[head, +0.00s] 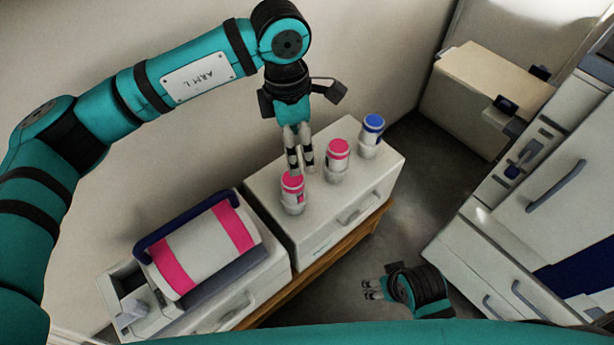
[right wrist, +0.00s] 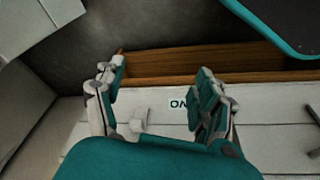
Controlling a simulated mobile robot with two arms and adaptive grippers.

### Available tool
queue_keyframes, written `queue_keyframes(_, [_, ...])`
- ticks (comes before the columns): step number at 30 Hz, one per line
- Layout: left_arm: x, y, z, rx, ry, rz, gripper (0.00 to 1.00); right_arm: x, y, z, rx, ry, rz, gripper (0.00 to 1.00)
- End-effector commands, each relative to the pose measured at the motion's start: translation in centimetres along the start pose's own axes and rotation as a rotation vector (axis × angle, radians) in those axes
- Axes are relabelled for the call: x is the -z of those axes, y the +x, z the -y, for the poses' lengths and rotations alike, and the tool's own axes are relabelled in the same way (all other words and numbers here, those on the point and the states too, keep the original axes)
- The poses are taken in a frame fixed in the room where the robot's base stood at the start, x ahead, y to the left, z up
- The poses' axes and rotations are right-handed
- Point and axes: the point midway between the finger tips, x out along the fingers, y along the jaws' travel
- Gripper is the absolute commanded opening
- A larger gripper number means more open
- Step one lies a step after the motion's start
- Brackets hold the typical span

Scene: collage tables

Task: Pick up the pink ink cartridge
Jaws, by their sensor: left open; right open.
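Two pink-capped ink cartridges stand upright in white holders on a white cabinet. The nearer pink cartridge (head: 292,188) is at the left, and the other pink cartridge (head: 337,156) is in the middle. A blue-capped cartridge (head: 372,130) stands to the right of them. My left gripper (head: 301,168) is open and points down at the nearer pink cartridge. Its fingertips are right by the top of the cap; I cannot tell whether they touch it. My right gripper (head: 370,289) is open and empty, low in front of the cabinet; its fingers show in the right wrist view (right wrist: 160,90).
The white cabinet (head: 319,226) has a drawer handle and sits on a wooden base. A white and pink machine (head: 203,246) stands to its left. A large white unit (head: 560,195) with handles is at the right. Dark floor (head: 410,200) lies open between.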

Motion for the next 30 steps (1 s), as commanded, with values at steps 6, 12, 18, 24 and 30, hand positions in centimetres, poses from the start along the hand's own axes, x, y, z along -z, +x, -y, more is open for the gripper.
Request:
queue_keyframes(6, [1.6, 1.4, -1.3, -0.045, -0.013, -0.073, 0.76, -0.1, -0.5, -0.1, -0.001, 0.001, 0.005, 0.71])
queue_keyframes(12, [1.8, 5.8, -1.4, -0.042, -0.013, -0.07, 0.76, 0.2, -2.2, -0.1, -0.003, 0.002, -0.005, 0.71])
queue_keyframes(18, [2.0, 9.7, -1.6, -0.042, -0.011, -0.068, 0.76, 0.5, -4.0, -0.2, -0.004, 0.003, -0.015, 0.71])
queue_keyframes(24, [2.1, 11.4, -1.7, -0.044, -0.012, -0.066, 0.76, 0.5, -5.0, -0.2, -0.005, 0.004, -0.018, 0.71])
queue_keyframes(30, [2.3, 13.7, -1.6, -0.041, -0.011, -0.067, 0.76, 0.6, -6.0, -0.3, -0.006, 0.004, -0.025, 0.71])
